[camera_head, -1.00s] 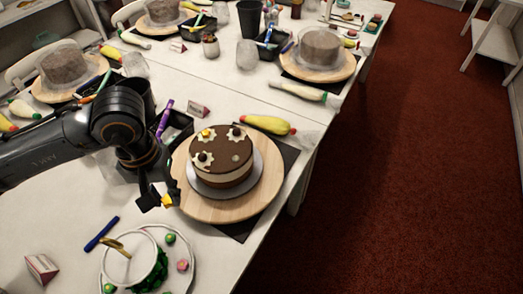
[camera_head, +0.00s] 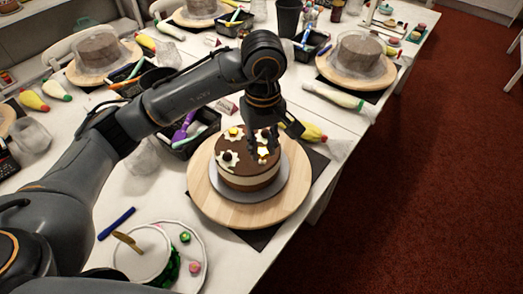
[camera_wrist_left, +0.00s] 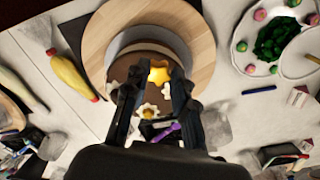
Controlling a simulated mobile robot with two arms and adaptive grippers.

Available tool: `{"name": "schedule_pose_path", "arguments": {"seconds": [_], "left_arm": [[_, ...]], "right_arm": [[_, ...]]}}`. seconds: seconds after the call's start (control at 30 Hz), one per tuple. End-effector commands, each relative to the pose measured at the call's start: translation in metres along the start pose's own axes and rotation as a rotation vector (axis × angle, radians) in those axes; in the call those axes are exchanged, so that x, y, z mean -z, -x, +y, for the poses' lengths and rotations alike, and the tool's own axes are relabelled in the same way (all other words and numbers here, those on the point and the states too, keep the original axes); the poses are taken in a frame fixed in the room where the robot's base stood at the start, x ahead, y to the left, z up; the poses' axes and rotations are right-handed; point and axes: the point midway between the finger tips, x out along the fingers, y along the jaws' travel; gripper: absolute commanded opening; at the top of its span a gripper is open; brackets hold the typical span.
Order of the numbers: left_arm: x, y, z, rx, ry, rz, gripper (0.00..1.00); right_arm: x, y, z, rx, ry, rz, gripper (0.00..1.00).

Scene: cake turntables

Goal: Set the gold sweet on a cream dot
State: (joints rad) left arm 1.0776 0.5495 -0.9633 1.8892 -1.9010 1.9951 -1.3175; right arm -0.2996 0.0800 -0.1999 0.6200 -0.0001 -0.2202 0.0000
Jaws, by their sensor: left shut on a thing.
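The brown cake (camera_head: 245,178) stands on a round wooden turntable (camera_head: 215,210). Its top carries cream dots; the front-left one (camera_head: 227,157) holds a dark ball and the back-left one (camera_head: 233,133) a yellow sweet. My left gripper (camera_head: 263,148) points down over the cake's right side. It is shut on the gold sweet (camera_wrist_left: 159,75), which looks star-shaped between the fingertips in the left wrist view. In the head view, pale cream shows at the fingertips; I cannot tell whether the sweet touches it. The fingers partly hide the cake top. My right gripper is not in view.
A white plate (camera_head: 203,268) with small sweets stands at the front. A yellow piping bag (camera_head: 312,133) lies right of the gripper. The table edge is right of the turntable.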

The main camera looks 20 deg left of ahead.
Motion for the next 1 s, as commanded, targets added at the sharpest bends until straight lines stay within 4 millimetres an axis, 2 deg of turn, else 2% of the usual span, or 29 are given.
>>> {"name": "schedule_pose_path", "arguments": {"seconds": [0.03,0.2,0.33,0.5,0.7,1.0], "left_arm": [[0.009,-0.007,0.003,0.005,0.005,-0.006,0.14],[0.032,-0.038,0.010,0.003,0.002,-0.004,0.14],[0.042,-0.051,0.014,0.000,0.000,-0.001,0.14],[0.051,-0.063,0.017,0.002,0.000,-0.002,0.14],[0.049,-0.088,0.017,0.000,-0.002,-0.002,0.14],[0.050,-0.092,0.017,-0.002,-0.003,0.002,0.14]], "right_arm": [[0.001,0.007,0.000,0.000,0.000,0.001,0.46],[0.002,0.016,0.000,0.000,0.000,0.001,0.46],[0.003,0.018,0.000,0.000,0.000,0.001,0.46],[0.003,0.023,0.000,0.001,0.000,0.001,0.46],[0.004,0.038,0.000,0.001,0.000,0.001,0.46],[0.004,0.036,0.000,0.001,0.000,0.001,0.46]]}}
